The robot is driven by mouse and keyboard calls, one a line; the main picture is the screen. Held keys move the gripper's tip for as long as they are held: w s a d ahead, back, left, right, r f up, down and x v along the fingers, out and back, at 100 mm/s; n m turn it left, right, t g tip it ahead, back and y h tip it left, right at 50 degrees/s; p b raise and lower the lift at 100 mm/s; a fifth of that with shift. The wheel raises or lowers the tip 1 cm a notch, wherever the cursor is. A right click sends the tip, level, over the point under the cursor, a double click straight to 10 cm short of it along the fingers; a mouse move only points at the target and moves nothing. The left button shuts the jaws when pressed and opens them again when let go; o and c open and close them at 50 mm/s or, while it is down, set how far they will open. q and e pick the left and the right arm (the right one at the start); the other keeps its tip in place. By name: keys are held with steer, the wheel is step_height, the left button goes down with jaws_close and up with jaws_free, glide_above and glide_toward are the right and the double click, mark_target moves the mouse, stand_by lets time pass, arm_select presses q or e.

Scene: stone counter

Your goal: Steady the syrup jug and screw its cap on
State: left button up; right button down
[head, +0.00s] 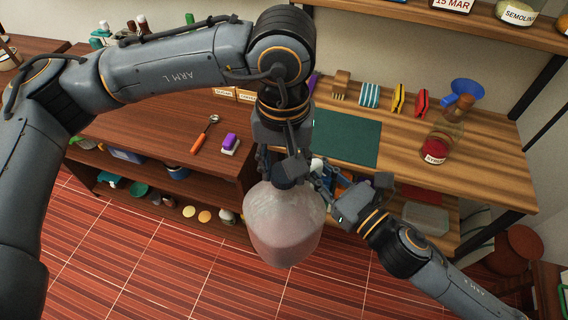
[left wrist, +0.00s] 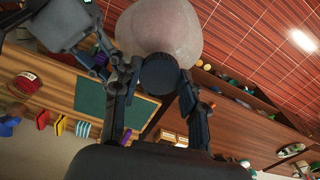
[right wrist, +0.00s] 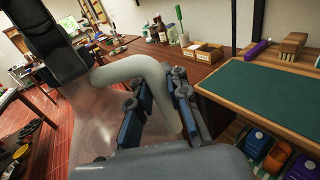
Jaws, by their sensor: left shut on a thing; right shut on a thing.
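The syrup jug (head: 285,228) is a cloudy, translucent bottle with pinkish contents. It hangs upright in the air in front of the counter. Its pale curved handle (right wrist: 135,68) runs between the fingers of my right gripper (right wrist: 160,108), which is shut on it. The dark round cap (left wrist: 158,72) is at the top of the jug. My left gripper (head: 284,160) comes from above and is shut on the cap, with a finger on each side in the left wrist view. The cap hides the jug's mouth, so I cannot tell whether the threads are engaged.
A green mat (head: 347,137) lies on the counter behind the jug. A jar with red contents (head: 441,148), a blue funnel (head: 464,91), sponges and a brush stand to the right. An orange-handled ladle (head: 204,135) lies on the left. Open shelves and tiled floor (head: 150,265) are below.

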arm_select(q)
steer(key=o, duration=1.3)
steer(key=shift+r, duration=0.1)
steer(key=shift+r, duration=2.2)
steer(key=shift+o, duration=0.2)
